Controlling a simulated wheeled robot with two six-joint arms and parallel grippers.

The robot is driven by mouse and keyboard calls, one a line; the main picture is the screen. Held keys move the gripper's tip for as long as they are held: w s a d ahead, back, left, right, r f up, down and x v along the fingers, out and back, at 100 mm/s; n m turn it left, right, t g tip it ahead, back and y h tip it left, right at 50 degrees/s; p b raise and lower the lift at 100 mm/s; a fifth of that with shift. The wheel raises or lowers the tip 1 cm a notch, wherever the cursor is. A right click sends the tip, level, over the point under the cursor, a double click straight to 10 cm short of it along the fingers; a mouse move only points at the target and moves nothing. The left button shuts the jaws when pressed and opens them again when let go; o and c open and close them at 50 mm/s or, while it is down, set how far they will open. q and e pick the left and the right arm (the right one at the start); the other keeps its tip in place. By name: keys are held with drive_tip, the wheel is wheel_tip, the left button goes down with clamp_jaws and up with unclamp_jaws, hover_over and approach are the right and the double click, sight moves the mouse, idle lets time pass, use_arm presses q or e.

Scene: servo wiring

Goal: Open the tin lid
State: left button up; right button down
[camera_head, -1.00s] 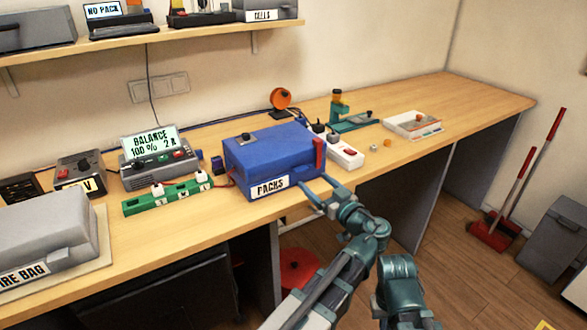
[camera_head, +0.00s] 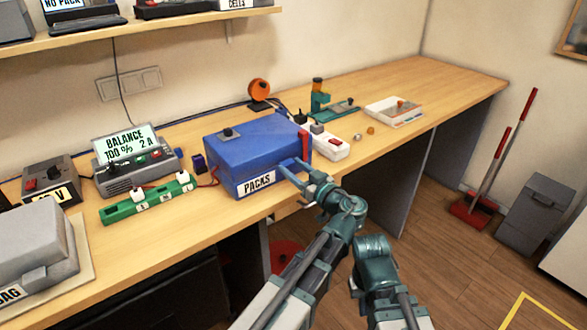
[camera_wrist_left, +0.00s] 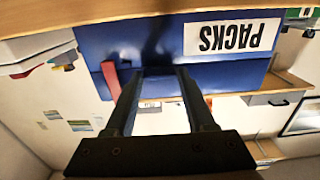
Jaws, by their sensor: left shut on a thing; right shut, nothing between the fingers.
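The blue tin (camera_head: 225,172) with a PACKS label stands on the bench, its blue lid (camera_head: 265,133) on top looking closed. A black knob (camera_head: 227,132) is on the lid and a red tab (camera_head: 305,144) at its right end. My left gripper (camera_head: 292,172) is at the front right of the tin, shut on the lid's front edge. In the left wrist view, its fingers (camera_wrist_left: 158,72) reach the blue tin (camera_wrist_left: 125,40) beside the red tab (camera_wrist_left: 110,80); the exact contact is hard to see. My right arm shows low in the head view, but its fingers do not.
A green terminal strip (camera_head: 150,201) and a balance charger (camera_head: 137,168) stand left of the tin. A white power strip (camera_head: 328,146) is close to its right. A white tray (camera_head: 395,112) lies further right. The bench's far right is clear.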

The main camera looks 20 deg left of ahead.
use_arm(q)
clamp_jaws()
